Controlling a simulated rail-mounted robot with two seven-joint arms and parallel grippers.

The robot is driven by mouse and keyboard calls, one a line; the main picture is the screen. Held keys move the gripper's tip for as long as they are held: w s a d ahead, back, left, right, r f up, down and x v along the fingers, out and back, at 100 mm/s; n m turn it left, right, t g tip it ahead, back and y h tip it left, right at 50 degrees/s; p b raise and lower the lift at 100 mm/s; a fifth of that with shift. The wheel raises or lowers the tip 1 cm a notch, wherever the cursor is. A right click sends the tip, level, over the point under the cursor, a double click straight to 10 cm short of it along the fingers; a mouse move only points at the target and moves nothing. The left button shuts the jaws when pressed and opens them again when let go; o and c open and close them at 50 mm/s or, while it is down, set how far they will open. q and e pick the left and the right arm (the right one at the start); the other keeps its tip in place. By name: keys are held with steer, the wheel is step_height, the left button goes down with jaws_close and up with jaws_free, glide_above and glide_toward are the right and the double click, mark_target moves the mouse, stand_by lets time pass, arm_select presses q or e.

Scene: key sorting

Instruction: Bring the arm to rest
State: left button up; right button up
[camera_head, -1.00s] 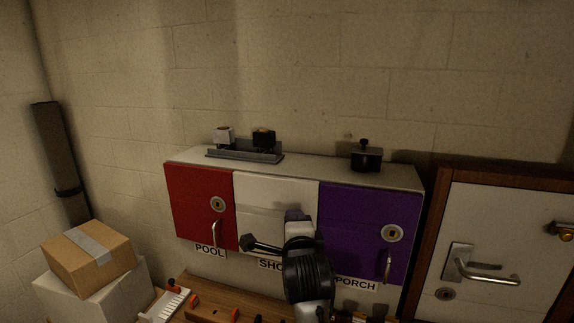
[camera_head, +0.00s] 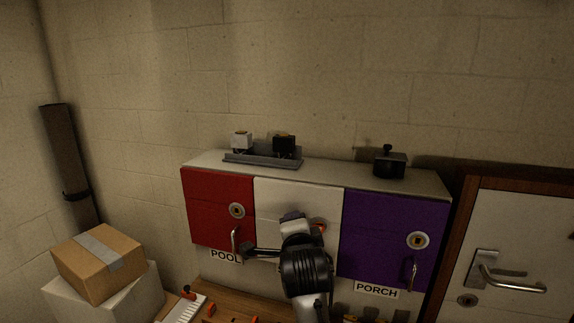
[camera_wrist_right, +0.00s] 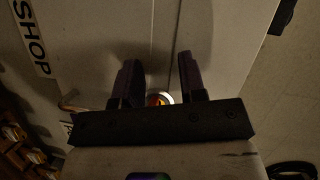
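My right gripper (camera_wrist_right: 159,72) is open in the right wrist view, its two dark fingers apart and nothing visible between them. It faces the white cabinet door, with a round lock (camera_wrist_right: 160,99) with an orange-yellow centre showing between the fingers. In the head view my right wrist is in front of the white door (camera_head: 270,210), and its lock (camera_head: 319,225), with an orange-red spot, shows just right of the gripper. The fingertips are mostly hidden there. The SHOP label (camera_wrist_right: 31,38) shows in the right wrist view. My left gripper is not in view.
The red door (camera_head: 215,205) and purple door (camera_head: 390,225) flank the white one. A rack (camera_head: 262,160) and a black object (camera_head: 390,164) sit on the cabinet top. A lever-handled door (camera_head: 515,250) stands right, boxes (camera_head: 98,262) left. The wooden bench (camera_head: 237,302) below holds small items.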

steer(key=s+d+r+n+g+y, duration=0.1)
steer(key=s+d+r+n, duration=0.15)
steer(key=s+n, duration=0.35)
steer(key=s+d+r+n+y, duration=0.1)
steer(key=s+d+r+n, duration=0.15)
steer(key=s+n, duration=0.45)
steer(key=s+d+f+n+g+h+p, duration=0.1)
steer(key=s+d+f+g+p, duration=0.15)
steer(key=s+d+f, duration=0.55)
steer(key=s+d+f+n+g+h+p, duration=0.1)
steer(key=s+d+f+n+g+p, duration=0.2)
steer(key=s+f, duration=0.65)
arm_select(q)
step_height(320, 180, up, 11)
steer(key=p, duration=0.5)
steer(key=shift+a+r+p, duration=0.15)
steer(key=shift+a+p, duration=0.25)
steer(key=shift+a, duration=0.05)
arm_select(e)
steer(key=s+d+f+g, duration=0.1)
steer(key=s+f+g, duration=0.2)
steer(key=s+f, duration=0.5)
steer(key=s+d+f+g+h, duration=0.1)
steer(key=s+d+f+g, duration=0.1)
steer(key=s+f, duration=0.7)
steer(key=s+g, duration=0.1)
steer(key=s, duration=0.1)
steer(key=shift+s+d+f, duration=0.2)
steer(key=shift+s+f, duration=0.05)
steer(key=shift+s, duration=0.15)
